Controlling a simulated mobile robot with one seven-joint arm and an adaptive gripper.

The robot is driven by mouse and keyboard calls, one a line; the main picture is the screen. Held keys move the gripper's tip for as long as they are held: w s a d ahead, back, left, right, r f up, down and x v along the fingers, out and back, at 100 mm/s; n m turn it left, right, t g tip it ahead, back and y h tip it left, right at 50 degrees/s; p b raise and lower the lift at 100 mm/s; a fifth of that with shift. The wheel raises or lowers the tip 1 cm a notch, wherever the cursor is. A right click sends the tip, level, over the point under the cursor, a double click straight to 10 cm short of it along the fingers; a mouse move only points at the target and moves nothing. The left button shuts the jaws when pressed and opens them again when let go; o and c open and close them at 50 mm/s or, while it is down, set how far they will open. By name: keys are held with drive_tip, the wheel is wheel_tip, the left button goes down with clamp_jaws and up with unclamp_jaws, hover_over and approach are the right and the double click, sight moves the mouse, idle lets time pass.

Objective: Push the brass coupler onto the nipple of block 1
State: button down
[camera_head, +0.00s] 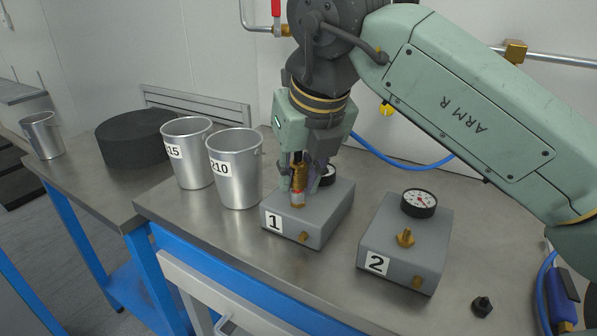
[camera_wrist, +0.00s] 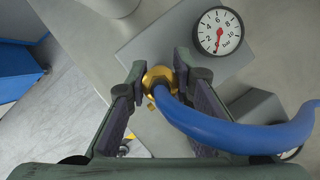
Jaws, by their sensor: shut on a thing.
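The brass coupler (camera_head: 298,190) is upright between the fingers of my gripper (camera_head: 300,178), which is shut on it over the top of block 1 (camera_head: 336,208). In the wrist view, the coupler (camera_wrist: 156,78) lies between both fingertips (camera_wrist: 160,72), with a blue hose (camera_wrist: 220,130) running from it to the right. Block 1 is a grey box labelled 1, with a pressure gauge (camera_wrist: 218,32) reading near zero.
Block 2 (camera_head: 379,237), with a gauge and a bare brass nipple (camera_head: 405,238), stands to the right. A small black knob (camera_head: 482,306) lies near the front right.

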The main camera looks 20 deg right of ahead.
sight(301, 166)
drive_tip(key=shift+a+f, duration=0.1)
drive_tip(key=shift+f, duration=0.15)
drive_tip(key=c, duration=1.3)
unclamp_jaws()
drive_tip(key=shift+c, duration=0.2)
drive_tip(key=shift+r, duration=0.1)
drive_tip(key=shift+r, duration=0.1)
drive_tip(key=shift+r, duration=0.3)
drive_tip(key=v, duration=0.4)
drive_tip(key=shift+s+r, duration=0.25)
drive_tip(key=shift+s, duration=0.05)
drive_tip(key=s, duration=1.1)
drive_tip(key=shift+s+d+f, duration=0.2)
drive_tip(key=shift+s+d, duration=0.05)
drive_tip(key=shift+s, duration=0.05)
drive_tip(key=shift+a, duration=0.1)
